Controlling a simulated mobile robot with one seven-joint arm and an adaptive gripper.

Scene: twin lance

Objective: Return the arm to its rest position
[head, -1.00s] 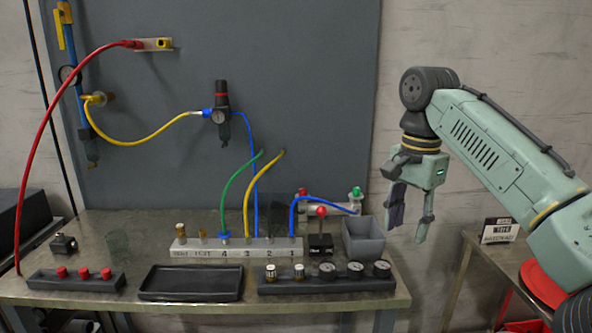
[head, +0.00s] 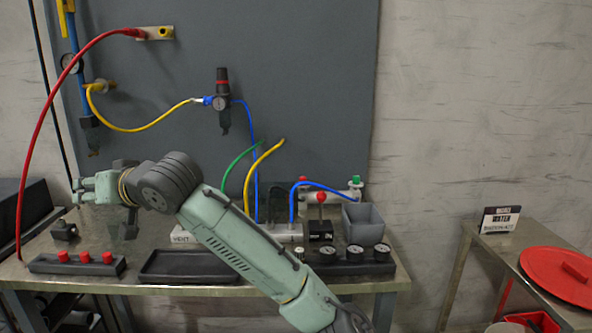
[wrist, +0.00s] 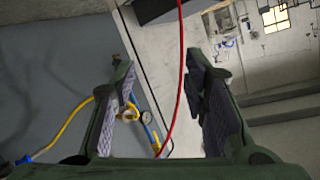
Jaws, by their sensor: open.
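My gripper (head: 76,190) is at the left of the head view, in front of the bench's left end, with its fingers pointing left. In the wrist view my gripper (wrist: 165,100) has its two fingers spread apart, with nothing held between them. A red hose (wrist: 181,60) shows beyond the gap between the fingers; I cannot tell how far off it is. My arm reaches from the lower right of the head view across the bench and hides part of the manifold block (head: 187,236).
The bench carries a rack with red caps (head: 75,265), an empty black tray (head: 190,275), a gauge rack (head: 345,268) and a grey bin (head: 363,222). The red hose (head: 42,130) arcs down the left side. A side table with a red lid (head: 560,275) stands right.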

